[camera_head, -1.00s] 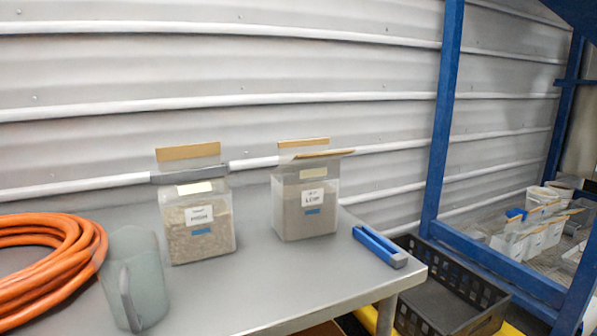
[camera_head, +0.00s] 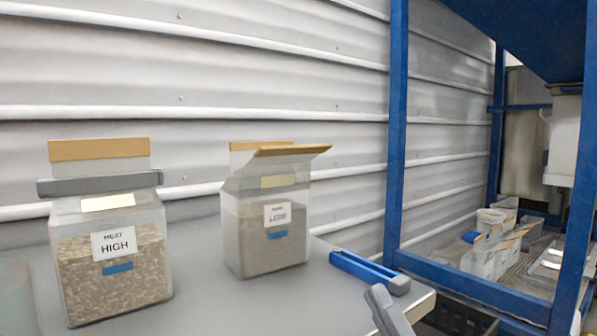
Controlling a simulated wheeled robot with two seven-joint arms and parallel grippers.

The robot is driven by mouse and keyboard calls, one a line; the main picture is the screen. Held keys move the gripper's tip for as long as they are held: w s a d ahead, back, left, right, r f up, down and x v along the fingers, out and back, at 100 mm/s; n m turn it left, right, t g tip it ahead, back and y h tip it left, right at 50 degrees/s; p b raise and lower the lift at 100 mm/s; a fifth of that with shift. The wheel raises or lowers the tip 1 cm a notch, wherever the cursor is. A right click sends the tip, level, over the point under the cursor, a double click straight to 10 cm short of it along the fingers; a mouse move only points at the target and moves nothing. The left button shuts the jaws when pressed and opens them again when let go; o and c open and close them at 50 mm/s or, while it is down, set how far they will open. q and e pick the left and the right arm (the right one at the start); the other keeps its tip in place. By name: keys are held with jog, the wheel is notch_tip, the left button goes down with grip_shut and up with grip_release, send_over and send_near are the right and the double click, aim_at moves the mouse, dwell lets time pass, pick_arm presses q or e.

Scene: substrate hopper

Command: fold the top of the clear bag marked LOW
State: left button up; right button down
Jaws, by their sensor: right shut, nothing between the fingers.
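The clear bag marked LOW (camera_head: 266,240) stands upright on the grey table, partly filled with fine grey-brown material. Its top is spread: a back panel with a tan strip stands up, and a front flap with a tan strip (camera_head: 292,150) leans outward to the right. My right gripper (camera_head: 380,298) shows only in part at the bottom edge, in front of and to the right of the LOW bag. It is shut, empty and apart from the bag. My left gripper is not in view.
A clear bag marked HIGH (camera_head: 113,262) stands at left with a grey bar (camera_head: 100,184) across its top. A blue and grey clip (camera_head: 369,271) lies near the table's right edge. A blue frame (camera_head: 396,150) rises behind, with several small bags (camera_head: 492,250) beyond.

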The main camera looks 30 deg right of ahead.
jog(key=x, duration=0.7)
jog(key=p, duration=0.4)
send_near(297, 149)
jog(key=p+x, duration=0.5)
jog(key=shift+r, duration=0.4)
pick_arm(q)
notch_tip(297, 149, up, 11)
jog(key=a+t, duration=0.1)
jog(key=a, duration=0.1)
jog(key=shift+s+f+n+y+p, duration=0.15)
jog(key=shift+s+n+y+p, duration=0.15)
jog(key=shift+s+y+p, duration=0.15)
pick_arm(e)
jog(key=shift+w+r, duration=0.3)
jog(key=shift+w, duration=0.3)
jog(key=shift+w+r, duration=0.1)
